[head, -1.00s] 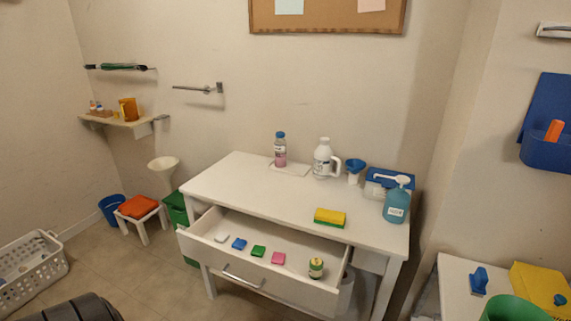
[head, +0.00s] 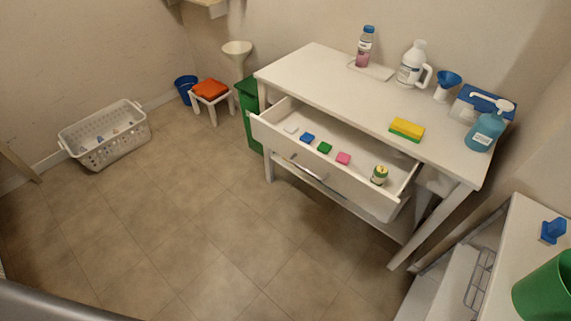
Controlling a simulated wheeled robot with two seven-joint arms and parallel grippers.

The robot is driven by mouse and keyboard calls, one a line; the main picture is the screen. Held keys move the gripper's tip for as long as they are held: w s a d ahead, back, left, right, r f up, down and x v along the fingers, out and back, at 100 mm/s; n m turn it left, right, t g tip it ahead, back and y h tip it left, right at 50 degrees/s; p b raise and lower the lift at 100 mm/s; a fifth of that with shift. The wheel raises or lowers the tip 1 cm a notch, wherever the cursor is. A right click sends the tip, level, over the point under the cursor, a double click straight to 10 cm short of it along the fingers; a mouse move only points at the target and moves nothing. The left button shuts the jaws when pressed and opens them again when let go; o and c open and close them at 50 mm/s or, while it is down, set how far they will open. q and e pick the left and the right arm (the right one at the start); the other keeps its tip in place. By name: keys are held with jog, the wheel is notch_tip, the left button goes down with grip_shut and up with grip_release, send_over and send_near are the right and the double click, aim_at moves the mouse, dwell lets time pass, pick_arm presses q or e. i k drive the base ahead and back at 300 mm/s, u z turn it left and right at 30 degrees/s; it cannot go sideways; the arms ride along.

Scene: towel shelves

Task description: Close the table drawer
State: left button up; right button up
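The white table (head: 340,85) stands at the upper right of the head view. Its drawer (head: 330,178) is pulled well open toward the room, with a metal handle (head: 308,167) on its front. Inside lie a white block (head: 291,128), a blue block (head: 307,138), a green block (head: 325,147), a pink block (head: 343,158) and a small green-labelled jar (head: 379,175). Neither of my grippers shows in the view, and nothing touches the drawer.
A white basket (head: 104,135), a blue bucket (head: 186,88) and a stool with an orange cloth (head: 210,90) stand at the left. A second white table (head: 515,255) with a green bucket (head: 545,290) is at the lower right. The tiled floor before the drawer is clear.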

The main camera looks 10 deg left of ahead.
aim_at(352, 181)
jog(key=z, duration=3.3)
jog(key=k, duration=0.5)
jog(key=u, duration=1.6)
